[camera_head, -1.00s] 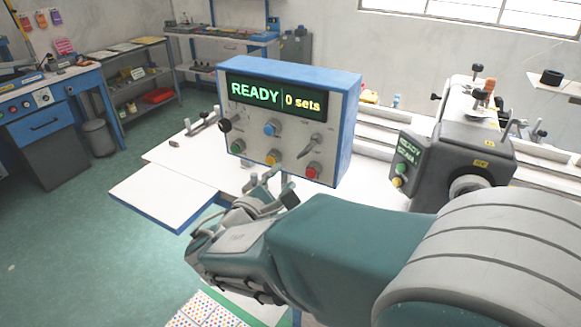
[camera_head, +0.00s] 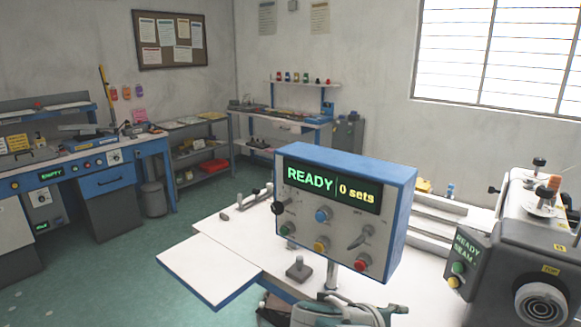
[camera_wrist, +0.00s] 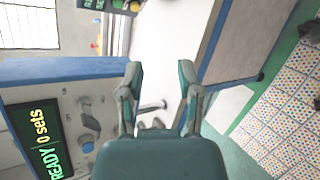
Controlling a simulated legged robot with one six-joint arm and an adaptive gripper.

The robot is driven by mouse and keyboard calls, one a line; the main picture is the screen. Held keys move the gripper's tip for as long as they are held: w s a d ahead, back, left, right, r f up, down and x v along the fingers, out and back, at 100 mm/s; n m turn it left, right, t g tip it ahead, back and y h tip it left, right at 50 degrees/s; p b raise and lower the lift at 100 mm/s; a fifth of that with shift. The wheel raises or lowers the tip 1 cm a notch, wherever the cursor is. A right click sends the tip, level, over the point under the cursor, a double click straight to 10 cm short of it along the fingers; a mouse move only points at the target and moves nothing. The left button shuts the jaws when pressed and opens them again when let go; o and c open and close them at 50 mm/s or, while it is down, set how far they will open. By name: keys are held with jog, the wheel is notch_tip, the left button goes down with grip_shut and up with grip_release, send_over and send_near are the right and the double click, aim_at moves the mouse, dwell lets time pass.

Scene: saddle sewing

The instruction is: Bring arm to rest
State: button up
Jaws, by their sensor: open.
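My gripper (camera_wrist: 160,74) is open and empty in the wrist view, its two green fingers apart with the white table top behind them. In the head view my arm shows only at the bottom edge, in front of the table and below the control box (camera_head: 340,222). The box has a blue casing, and its screen reads "READY" and "0 sets". Knobs and coloured buttons sit below the screen. The box also shows turned sideways at the left of the wrist view (camera_wrist: 80,98).
The white table (camera_head: 210,262) has blue edges. A dark sewing machine (camera_head: 505,262) with a green "READY" screen stands at the right. A workbench (camera_head: 100,185) and shelves (camera_head: 195,160) stand at the left and back. Open green floor (camera_head: 110,285) lies at the lower left.

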jog(key=s+a+f+m+y, duration=0.1)
jog(key=s+a+m+y, duration=0.1)
jog(key=s+m+y, duration=0.8)
jog(key=shift+s+a+m, duration=0.2)
jog(key=shift+a+m, duration=0.15)
jog(key=shift+m, duration=0.35)
